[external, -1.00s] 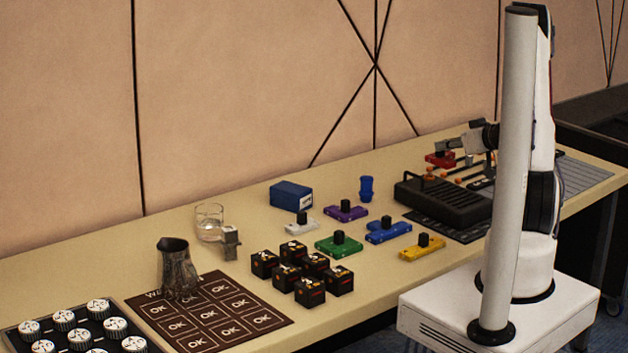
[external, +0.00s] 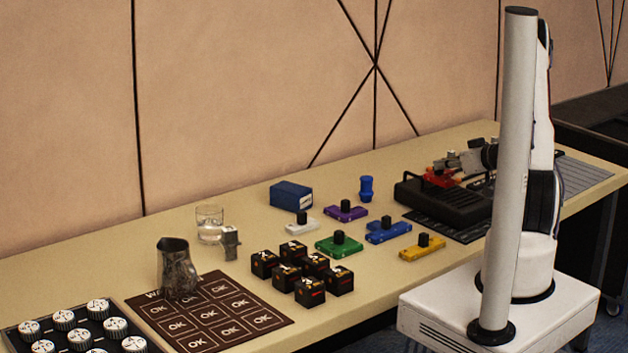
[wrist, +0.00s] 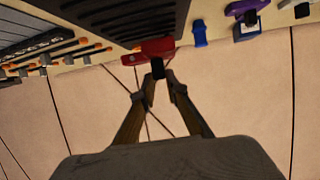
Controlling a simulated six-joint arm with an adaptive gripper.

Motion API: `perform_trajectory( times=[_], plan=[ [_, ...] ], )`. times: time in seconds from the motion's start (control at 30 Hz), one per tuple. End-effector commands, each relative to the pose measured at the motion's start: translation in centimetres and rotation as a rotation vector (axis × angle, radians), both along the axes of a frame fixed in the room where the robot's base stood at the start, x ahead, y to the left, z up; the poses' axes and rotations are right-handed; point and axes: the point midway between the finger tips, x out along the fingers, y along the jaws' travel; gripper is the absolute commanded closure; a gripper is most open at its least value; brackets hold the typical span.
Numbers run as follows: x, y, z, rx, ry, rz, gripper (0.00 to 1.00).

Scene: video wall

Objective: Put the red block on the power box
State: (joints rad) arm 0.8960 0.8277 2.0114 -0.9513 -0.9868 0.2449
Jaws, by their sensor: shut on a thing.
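My gripper (wrist: 160,77) is shut on the black knob of the red block (wrist: 150,47). In the external view the red block (external: 440,178) shows at the far edge of the black ribbed box (external: 440,203), which looks like the power box. In the wrist view the block overlaps one end of this box (wrist: 130,18). I cannot tell whether the block touches it. My gripper (external: 449,168) is partly hidden by the block and the arm in the external view.
Purple (external: 345,210), blue (external: 388,231), green (external: 339,244), yellow (external: 422,248) and white (external: 301,226) knobbed blocks lie left of the box. A blue cylinder (external: 366,188) stands nearby. Orange-tipped sticks (wrist: 70,53) lie beside the box. A grey keyboard-like panel (external: 580,178) is at right.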

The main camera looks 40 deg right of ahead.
Motion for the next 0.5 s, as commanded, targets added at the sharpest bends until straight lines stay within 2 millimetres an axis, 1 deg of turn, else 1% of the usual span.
perform_trajectory(
  times=[0.1, 0.23, 0.33, 0.5],
  plan=[
    [0.0, 0.0, -1.2, 0.002, 0.002, 0.0, 1.0],
    [0.0, 0.0, -2.3, 0.002, 0.0, 0.0, 1.0],
    [0.0, 0.0, -2.8, 0.001, -0.001, 0.0, 1.0],
    [0.0, 0.0, -2.9, 0.0, -0.001, -0.001, 1.0]
  ],
)
